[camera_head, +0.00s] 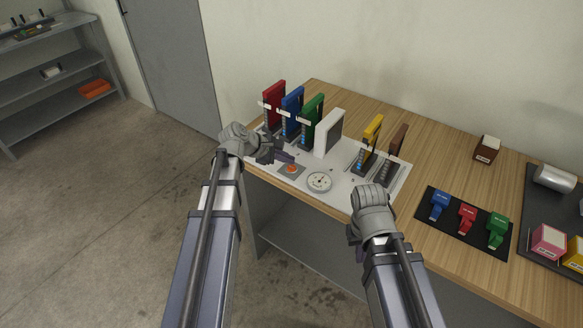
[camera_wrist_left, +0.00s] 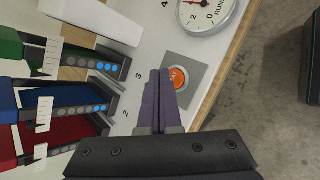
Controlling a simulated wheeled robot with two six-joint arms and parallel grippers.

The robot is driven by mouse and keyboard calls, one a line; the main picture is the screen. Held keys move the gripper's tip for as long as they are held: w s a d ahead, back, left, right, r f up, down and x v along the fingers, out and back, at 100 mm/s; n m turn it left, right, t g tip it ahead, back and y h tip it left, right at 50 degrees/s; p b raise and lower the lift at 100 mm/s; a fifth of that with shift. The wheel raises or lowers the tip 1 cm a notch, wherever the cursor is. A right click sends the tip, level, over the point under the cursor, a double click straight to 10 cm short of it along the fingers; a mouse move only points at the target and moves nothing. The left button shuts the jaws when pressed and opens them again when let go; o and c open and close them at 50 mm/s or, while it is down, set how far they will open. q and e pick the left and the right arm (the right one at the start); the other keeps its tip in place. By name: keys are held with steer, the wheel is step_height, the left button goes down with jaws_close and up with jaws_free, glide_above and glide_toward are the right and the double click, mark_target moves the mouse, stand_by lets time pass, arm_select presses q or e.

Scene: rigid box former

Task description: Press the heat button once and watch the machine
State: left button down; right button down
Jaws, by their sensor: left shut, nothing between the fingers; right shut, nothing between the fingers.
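The heat button (camera_head: 291,169) is an orange-red round button on a grey square plate at the front of the white machine panel (camera_head: 338,187). It also shows in the left wrist view (camera_wrist_left: 179,78). My left gripper (camera_head: 288,157) is shut and empty. In the left wrist view its dark fingertips (camera_wrist_left: 159,78) are at the button's left edge; I cannot tell whether they touch it. A round dial (camera_head: 319,182) marked RUNS sits right of the button. My right gripper (camera_head: 354,236) is shut at the table's front edge, its fingers mostly hidden.
Red (camera_head: 273,96), blue, green, white, yellow and brown upright blocks stand behind on the panel, some beside columns of lights. A black mat (camera_head: 456,238) with blue, red and green pieces lies to the right. A brown box (camera_head: 486,149) stands behind it.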

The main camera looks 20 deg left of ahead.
mark_target(288, 168)
arm_select(q)
steer(key=shift+f, duration=0.15)
steer(key=shift+f+b, duration=0.3)
steer(key=shift+b, duration=0.1)
steer(key=shift+f+b, duration=0.4)
steer(key=shift+b, duration=0.05)
stand_by(0.8)
steer(key=shift+r, duration=0.1)
steer(key=shift+r+p, duration=0.75)
steer(key=shift+p, duration=0.1)
steer(key=shift+r, duration=0.1)
step_height(288, 168, up, 5)
steer(key=p, duration=0.5)
